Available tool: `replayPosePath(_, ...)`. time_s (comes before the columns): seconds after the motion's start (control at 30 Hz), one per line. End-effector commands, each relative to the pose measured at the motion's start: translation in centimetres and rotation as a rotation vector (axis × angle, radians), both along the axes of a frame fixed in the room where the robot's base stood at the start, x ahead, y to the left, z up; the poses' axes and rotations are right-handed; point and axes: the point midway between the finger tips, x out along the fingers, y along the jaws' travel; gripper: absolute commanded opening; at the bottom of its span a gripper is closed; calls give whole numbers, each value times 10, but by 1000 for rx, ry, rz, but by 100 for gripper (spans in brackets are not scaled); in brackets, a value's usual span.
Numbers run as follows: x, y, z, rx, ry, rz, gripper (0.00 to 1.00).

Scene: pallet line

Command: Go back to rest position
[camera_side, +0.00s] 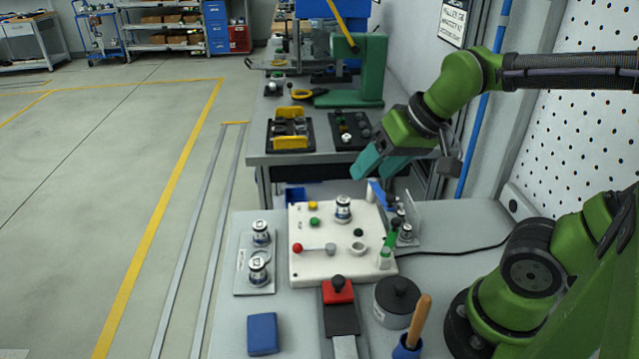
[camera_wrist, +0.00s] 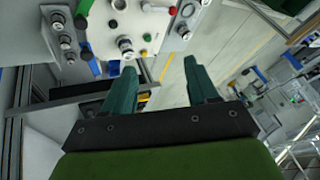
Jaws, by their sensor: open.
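My green arm reaches in from the right in the side view. My gripper (camera_side: 373,176) has teal fingers and hangs above the back right part of the white control panel (camera_side: 311,268), apart from it. In the wrist view my gripper (camera_wrist: 160,70) shows its two fingers spread wide with nothing between them. The panel (camera_wrist: 98,38) lies beyond the fingertips at the top of that view. The panel carries coloured buttons, a red-knobbed lever (camera_side: 297,248) and a silver round part (camera_side: 343,207).
A plate with two silver round parts (camera_side: 258,268) stands left of the panel. A blue box (camera_side: 262,334), a red-and-black block (camera_side: 338,291), a dark round pot (camera_side: 397,296) and a wooden handle (camera_side: 420,314) are in front. A perforated wall (camera_side: 582,110) stands right; a second bench (camera_side: 262,145) is behind.

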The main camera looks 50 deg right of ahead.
Motion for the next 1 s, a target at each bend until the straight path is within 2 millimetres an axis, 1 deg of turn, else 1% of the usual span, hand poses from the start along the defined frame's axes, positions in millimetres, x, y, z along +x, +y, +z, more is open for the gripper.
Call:
replayPosePath(0.03, -10, 5, 5, 13, -35, 5, 58)
replayPosePath(0.1, -20, 11, 7, 24, -65, 14, 58)
replayPosePath(0.23, -28, 17, 8, 35, -89, 21, 58)
replayPosePath(1.0, -28, 17, 8, 35, -89, 21, 58)
